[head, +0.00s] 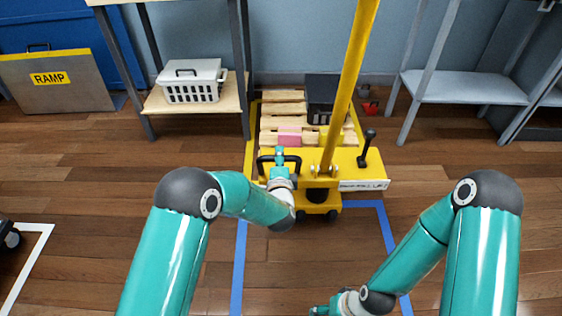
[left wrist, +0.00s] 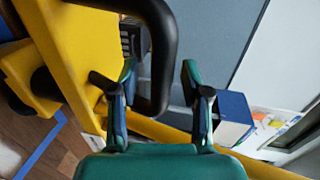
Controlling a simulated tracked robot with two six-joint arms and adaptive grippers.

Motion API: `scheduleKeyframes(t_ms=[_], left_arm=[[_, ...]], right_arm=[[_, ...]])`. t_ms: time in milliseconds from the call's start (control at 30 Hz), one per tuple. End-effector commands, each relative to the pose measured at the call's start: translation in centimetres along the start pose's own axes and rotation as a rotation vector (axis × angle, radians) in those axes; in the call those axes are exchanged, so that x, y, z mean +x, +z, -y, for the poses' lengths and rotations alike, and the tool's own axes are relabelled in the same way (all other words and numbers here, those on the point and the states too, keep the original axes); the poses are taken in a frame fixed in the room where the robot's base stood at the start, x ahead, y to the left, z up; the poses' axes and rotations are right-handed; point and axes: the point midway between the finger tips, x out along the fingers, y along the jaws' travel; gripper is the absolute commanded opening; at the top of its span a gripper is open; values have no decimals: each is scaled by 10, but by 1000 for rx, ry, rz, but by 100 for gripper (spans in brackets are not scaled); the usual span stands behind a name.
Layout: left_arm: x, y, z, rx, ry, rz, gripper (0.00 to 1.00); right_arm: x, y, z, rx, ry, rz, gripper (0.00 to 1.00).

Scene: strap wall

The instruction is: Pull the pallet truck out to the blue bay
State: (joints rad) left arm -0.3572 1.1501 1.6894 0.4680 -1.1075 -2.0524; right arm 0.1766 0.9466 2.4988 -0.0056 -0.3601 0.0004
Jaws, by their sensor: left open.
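The yellow pallet truck (head: 332,160) stands in front of a wooden pallet, its yellow mast (head: 352,85) rising past the top edge. A black loop handle (head: 290,158) sits on its front left; the loop also shows large in the left wrist view (left wrist: 166,60). My left gripper (head: 279,158) is at this handle. In the left wrist view its fingers (left wrist: 160,85) are open, with the loop's bar between them; contact is unclear. The blue bay (head: 239,270) is a blue tape outline on the floor before the truck. My right gripper (head: 322,309) is low at the bottom edge, partly cut off.
The pallet (head: 284,108) bears a pink block (head: 289,134) and a dark crate (head: 321,93). A black-knobbed lever (head: 367,145) stands on the truck's right. A shelf with a white basket (head: 193,85) is left, a grey shelf (head: 465,88) right. A ramp board (head: 55,85) leans far left.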

Motion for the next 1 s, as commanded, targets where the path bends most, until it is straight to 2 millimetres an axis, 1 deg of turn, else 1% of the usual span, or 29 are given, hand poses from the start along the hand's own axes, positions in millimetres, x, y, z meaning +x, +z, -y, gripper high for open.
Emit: scheduleKeyframes(t_ms=[100,367,400,467,600,667,900,933,1000], left_arm=[[6,0,0,-1,0,0,47],[7,1,0,0,1,0,47],[7,1,0,0,1,0,44],[6,1,0,0,1,1,34],[6,1,0,-1,1,1,11],[6,1,0,-1,1,1,1],[6,1,-1,-1,3,1,0],[6,-8,-2,0,2,-2,0],[6,-2,-2,0,4,0,0]], right_arm=[[2,0,-1,0,0,0,65],[2,0,-1,0,0,0,65],[2,0,-1,0,0,0,65],[2,0,-1,0,0,0,65],[2,0,-1,0,0,0,65],[2,0,-1,0,0,0,65],[2,0,-1,0,0,0,65],[2,-1,-2,4,0,-2,65],[2,0,-1,0,0,0,65]])
